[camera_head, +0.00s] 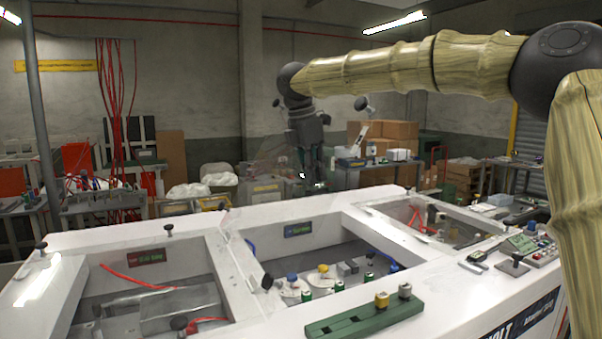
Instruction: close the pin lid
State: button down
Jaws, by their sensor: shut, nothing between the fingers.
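A long white machine (230,238) with several recessed bays fills the foreground. Its middle bay (330,262) looks open from above, with a small sign on its back wall too blurred to read. A faint clear panel (272,160), which looks like a raised lid, shows behind this bay, beside my gripper; its edges are hard to make out. My gripper (319,186) is shut and empty, pointing down above the back edge of the middle bay. Two dark knobs show left and right of my wrist; I cannot tell what they are fixed to. Contact between gripper and panel cannot be told.
The left bay (120,275) and right bay (430,222) flank the middle one. A green block (365,318) with yellow and grey pegs lies on the front ledge. A control box (520,243) sits at right. Benches and cartons (400,132) stand behind.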

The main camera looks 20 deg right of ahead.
jog(key=w+d+f+y+b, duration=0.25)
jog(key=d+f+b, duration=0.25)
jog(key=d+f, duration=1.4)
notch_tip(320, 180, down, 11)
jog(key=d+b, duration=0.1)
jog(key=b, duration=0.1)
jog(key=shift+d, duration=0.25)
jog(key=shift+a+r+y, duration=0.1)
jog(key=shift+a+y, duration=0.05)
jog(key=shift+y, duration=0.1)
jog(key=d+r, duration=0.7)
jog(key=r, duration=0.4)
jog(key=shift+w+d, duration=0.15)
jog(key=shift+w, duration=0.15)
